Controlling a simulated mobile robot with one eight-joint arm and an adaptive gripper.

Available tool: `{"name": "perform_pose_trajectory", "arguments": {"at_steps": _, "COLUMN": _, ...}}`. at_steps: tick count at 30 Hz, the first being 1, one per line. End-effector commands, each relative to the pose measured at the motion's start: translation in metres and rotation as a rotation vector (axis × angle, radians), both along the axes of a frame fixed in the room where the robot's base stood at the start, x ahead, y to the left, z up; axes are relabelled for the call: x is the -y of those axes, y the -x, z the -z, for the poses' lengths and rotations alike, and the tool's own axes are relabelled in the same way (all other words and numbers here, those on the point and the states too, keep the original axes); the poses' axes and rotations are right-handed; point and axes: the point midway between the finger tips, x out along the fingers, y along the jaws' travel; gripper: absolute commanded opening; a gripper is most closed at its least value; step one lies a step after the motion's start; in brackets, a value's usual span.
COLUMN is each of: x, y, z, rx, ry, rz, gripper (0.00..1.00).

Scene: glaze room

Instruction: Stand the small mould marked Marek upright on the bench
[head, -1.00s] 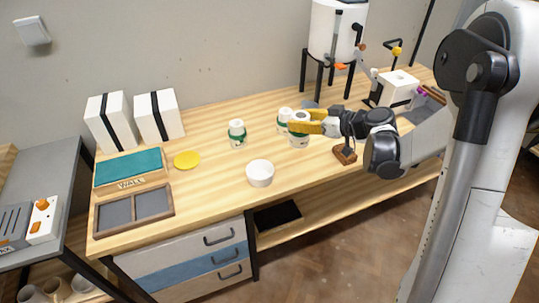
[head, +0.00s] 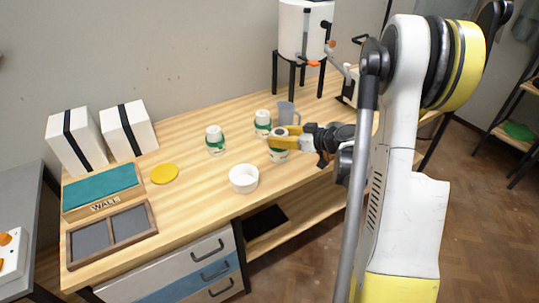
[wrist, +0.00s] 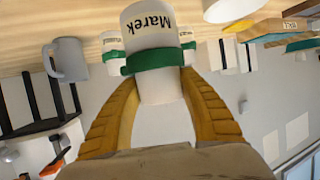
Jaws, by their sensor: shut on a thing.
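The white mould marked Marek (wrist: 150,25) with a green band is between the yellow fingers of my gripper (head: 280,139), which is shut on its narrower part. In the wrist view the bench is at the top of the picture; the mould's wide, lettered end points toward it. In the head view the mould (head: 279,156) looks roughly upright just above or on the bench (head: 190,200); I cannot tell whether it touches. Two similar white and green moulds stand on the bench, one close behind the gripper (head: 263,123) and one further left (head: 215,141).
A white bowl (head: 243,179) stands in front, left of my gripper. A grey mug (head: 287,113) is behind it. A yellow disc (head: 165,174), a teal-topped box (head: 103,190) and a divided tray (head: 150,222) lie left. Bench between bowl and gripper is clear.

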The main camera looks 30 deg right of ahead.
Motion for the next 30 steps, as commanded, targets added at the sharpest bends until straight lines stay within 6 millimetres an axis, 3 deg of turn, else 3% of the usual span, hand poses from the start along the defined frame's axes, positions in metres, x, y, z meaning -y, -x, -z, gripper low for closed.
{"name": "perform_pose_trajectory", "arguments": {"at_steps": 5, "x": -0.019, "y": -0.016, "z": 0.016, "rx": 0.001, "ry": -0.001, "rz": -0.002, "gripper": 0.06}}
{"name": "perform_pose_trajectory", "arguments": {"at_steps": 10, "x": -0.021, "y": -0.019, "z": 0.024, "rx": 0.001, "ry": -0.001, "rz": 0.001, "gripper": 0.06}}
{"name": "perform_pose_trajectory", "arguments": {"at_steps": 17, "x": -0.021, "y": -0.019, "z": 0.057, "rx": 0.001, "ry": -0.001, "rz": 0.001, "gripper": 0.06}}
{"name": "perform_pose_trajectory", "arguments": {"at_steps": 28, "x": -0.021, "y": -0.018, "z": 0.060, "rx": 0.001, "ry": -0.001, "rz": 0.000, "gripper": 0.06}}
{"name": "perform_pose_trajectory", "arguments": {"at_steps": 29, "x": -0.021, "y": -0.018, "z": 0.060, "rx": 0.000, "ry": 0.000, "rz": 0.000, "gripper": 0.50}}
{"name": "perform_pose_trajectory", "arguments": {"at_steps": 30, "x": -0.021, "y": -0.018, "z": 0.059, "rx": 0.000, "ry": 0.000, "rz": 0.000, "gripper": 0.62}}
